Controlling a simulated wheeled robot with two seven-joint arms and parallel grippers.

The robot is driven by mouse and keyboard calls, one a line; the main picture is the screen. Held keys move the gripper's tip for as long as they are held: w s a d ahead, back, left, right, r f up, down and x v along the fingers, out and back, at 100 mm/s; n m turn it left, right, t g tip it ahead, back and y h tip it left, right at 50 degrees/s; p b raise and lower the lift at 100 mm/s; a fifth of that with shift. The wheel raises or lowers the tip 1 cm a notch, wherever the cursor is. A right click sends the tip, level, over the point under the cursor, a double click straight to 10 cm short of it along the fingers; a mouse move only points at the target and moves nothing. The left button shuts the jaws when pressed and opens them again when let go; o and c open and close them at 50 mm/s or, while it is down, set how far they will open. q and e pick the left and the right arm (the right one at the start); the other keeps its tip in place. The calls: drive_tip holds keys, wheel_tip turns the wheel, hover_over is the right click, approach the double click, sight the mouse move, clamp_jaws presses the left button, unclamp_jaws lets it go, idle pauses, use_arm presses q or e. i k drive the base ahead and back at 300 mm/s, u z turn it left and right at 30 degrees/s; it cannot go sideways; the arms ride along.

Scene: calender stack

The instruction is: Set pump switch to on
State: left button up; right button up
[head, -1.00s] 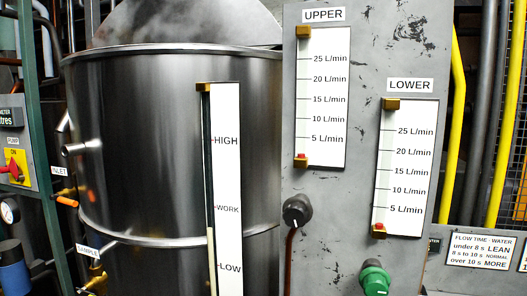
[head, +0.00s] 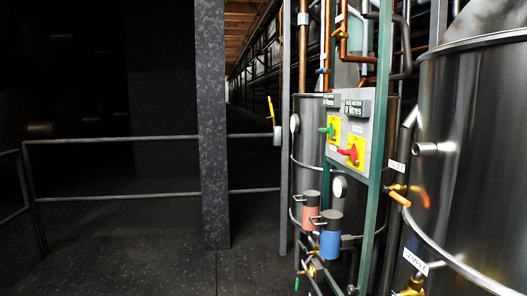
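A grey panel (head: 372,118) on a green frame carries two rotary switches on yellow plates. The nearer switch has a red handle (head: 350,154) that points left and slightly up. The farther switch has a green handle (head: 328,130), also pointing to the left. The small labels by the switches are too small to read in this view. Neither of my grippers is in view.
Two small meter displays (head: 357,109) sit above the switches. A red canister (head: 310,212) and a blue canister (head: 330,240) hang below. A steel tank (head: 470,150) stands at right, with an orange-handled valve (head: 400,198). Railings (head: 120,139) and open dark floor lie left.

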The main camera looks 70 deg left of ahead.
sight(352, 153)
drive_tip(key=u, duration=1.8)
drive_tip(key=i, duration=0.5)
drive_tip(key=u, duration=0.15)
drive_tip(key=k, duration=0.9)
drive_tip(key=u, duration=1.55)
drive_tip(key=i, duration=2.45)
drive_tip(key=z, duration=0.95)
drive_tip(key=i, duration=1.25)
drive_tip(key=z, duration=1.35)
